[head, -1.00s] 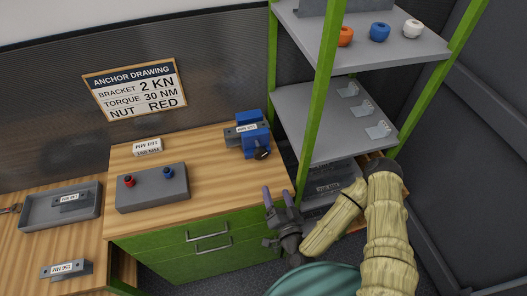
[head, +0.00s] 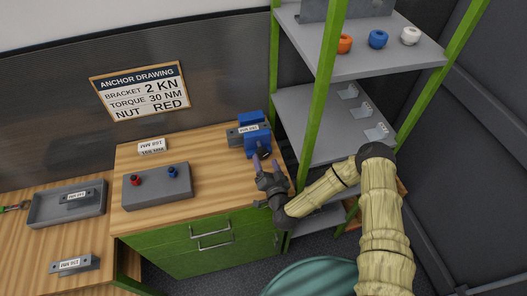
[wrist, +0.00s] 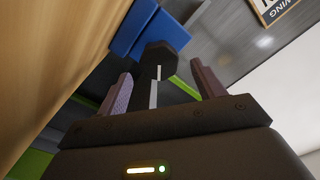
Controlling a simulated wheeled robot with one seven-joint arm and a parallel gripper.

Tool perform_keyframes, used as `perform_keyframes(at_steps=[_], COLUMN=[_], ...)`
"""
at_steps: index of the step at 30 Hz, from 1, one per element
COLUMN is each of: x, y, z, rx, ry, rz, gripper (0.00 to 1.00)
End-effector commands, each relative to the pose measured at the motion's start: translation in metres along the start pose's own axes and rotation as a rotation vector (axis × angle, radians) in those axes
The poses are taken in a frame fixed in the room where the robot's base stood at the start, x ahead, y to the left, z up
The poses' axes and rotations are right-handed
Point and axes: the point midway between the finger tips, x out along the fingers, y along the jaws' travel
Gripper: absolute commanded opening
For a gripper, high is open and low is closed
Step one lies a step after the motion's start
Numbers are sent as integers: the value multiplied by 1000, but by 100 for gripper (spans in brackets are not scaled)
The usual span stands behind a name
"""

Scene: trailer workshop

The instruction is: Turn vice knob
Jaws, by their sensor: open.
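The blue vice (head: 257,142) stands at the back right of the wooden bench top, with a grey labelled bracket (head: 236,135) in it. Its dark knob (head: 264,153) faces the front, partly hidden by my fingers in the head view. My gripper (head: 267,164) is open just in front of the vice, its purple fingers pointing at it. In the wrist view the black knob (wrist: 163,60) shows ahead of and between the two fingertips (wrist: 163,78), with the blue vice body (wrist: 140,28) behind it. I cannot tell whether the fingers touch the knob.
A green-posted shelf (head: 330,108) stands close right of the vice. A grey tray (head: 40,212) is further left.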

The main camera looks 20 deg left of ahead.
Motion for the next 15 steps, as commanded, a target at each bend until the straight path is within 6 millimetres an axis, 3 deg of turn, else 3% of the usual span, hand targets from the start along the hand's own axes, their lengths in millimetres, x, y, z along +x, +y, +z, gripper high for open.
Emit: perform_keyframes(at_steps=[7,15], x=[35,46], y=[-1,0], z=[-2,0], rx=[-1,0], ry=[2,0], rz=[0,1], gripper=[68,68])
